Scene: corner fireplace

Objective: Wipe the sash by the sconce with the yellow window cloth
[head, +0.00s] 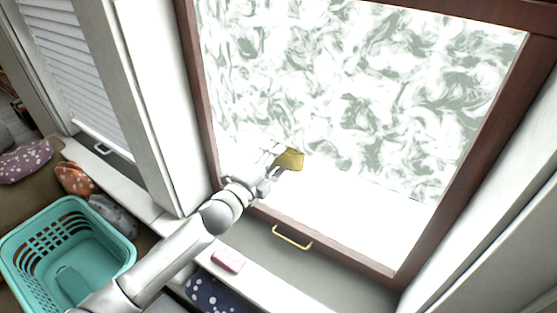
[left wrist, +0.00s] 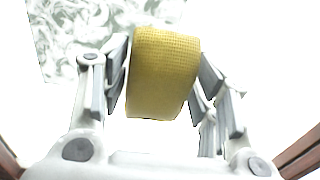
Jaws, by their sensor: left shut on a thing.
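The yellow window cloth (head: 291,159) is held in my left gripper (head: 275,163), in front of the window pane. In the left wrist view the cloth (left wrist: 163,75) sits between the two fingers (left wrist: 163,85). The sash (head: 205,110) has a dark red-brown frame around a pane (head: 340,90) with green-grey swirling smears over its upper and middle part. The lower part of the pane is plain bright white. I cannot tell whether the cloth touches the glass. No sconce shows, and my right gripper is not in view.
A pink block (head: 228,260) lies on the white ledge. A teal basket (head: 110,243) stands at lower left, near patterned cushions (head: 28,160). A second window with blinds (head: 75,65) is at left.

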